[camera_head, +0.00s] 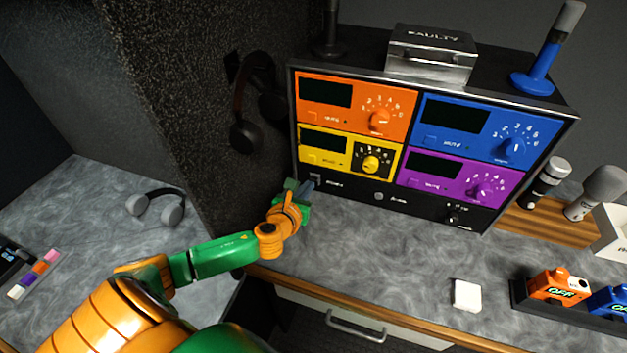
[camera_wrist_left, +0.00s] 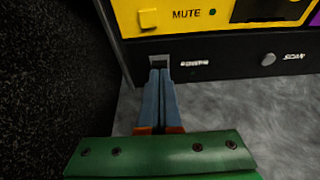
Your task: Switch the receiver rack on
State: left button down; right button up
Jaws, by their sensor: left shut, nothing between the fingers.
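The receiver rack (camera_head: 345,188) stands on the grey counter with orange, blue, yellow and purple receiver modules, whose displays are dark. A small power switch (camera_wrist_left: 159,61) sits at the lower left of its black bottom panel, under the yellow module (camera_wrist_left: 185,20). My left gripper (camera_head: 312,182) is shut and empty, its fingertips at the switch. In the left wrist view, the gripper tips (camera_wrist_left: 160,72) lie just below or against the switch; I cannot tell whether they touch. The tips partly cover the switch. My right gripper is not in view.
Headphones (camera_head: 240,134) hang on the dark padded wall left of the rack. A "FAULTY" box (camera_head: 431,66) and a blue antenna (camera_head: 538,80) stand on top. Microphones (camera_head: 546,180), a white block (camera_head: 466,295) and a pack tray (camera_head: 519,296) are at right. The front counter is clear.

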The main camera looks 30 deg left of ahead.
pick_arm(q)
jog(key=shift+b+x, duration=0.45)
jog(key=shift+x, duration=0.6)
dwell(0.4)
jog(key=shift+w, duration=0.1)
dwell(0.4)
jog(key=p+v, duration=0.4)
jog(key=v, duration=0.2)
jog(key=shift+s+p, duration=0.3)
